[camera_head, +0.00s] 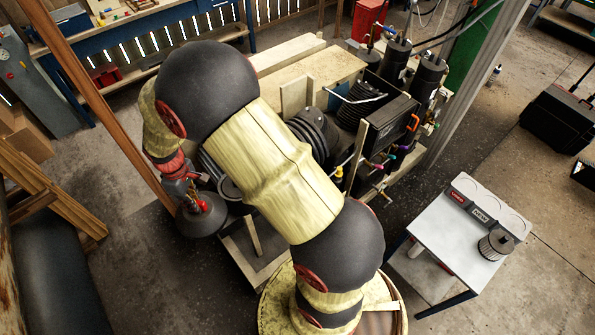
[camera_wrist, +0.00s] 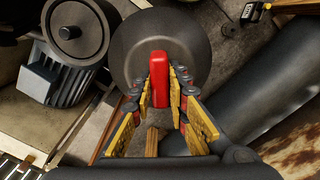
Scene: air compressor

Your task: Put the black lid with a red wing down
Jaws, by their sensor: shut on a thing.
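The black lid (camera_wrist: 128,48) is a round dark disc with an upright red wing (camera_wrist: 160,72) at its centre. My gripper (camera_wrist: 161,88) is shut on the red wing, one finger on each side. In the head view the lid (camera_head: 203,222) hangs under my gripper (camera_head: 189,194) at the left of the air compressor. The lid seems to be above the compressor's base, but its exact height is hard to tell.
The compressor (camera_head: 392,125), with its cylinders and hoses, stands beside and behind my arm. A motor (camera_wrist: 62,72) is near the lid.

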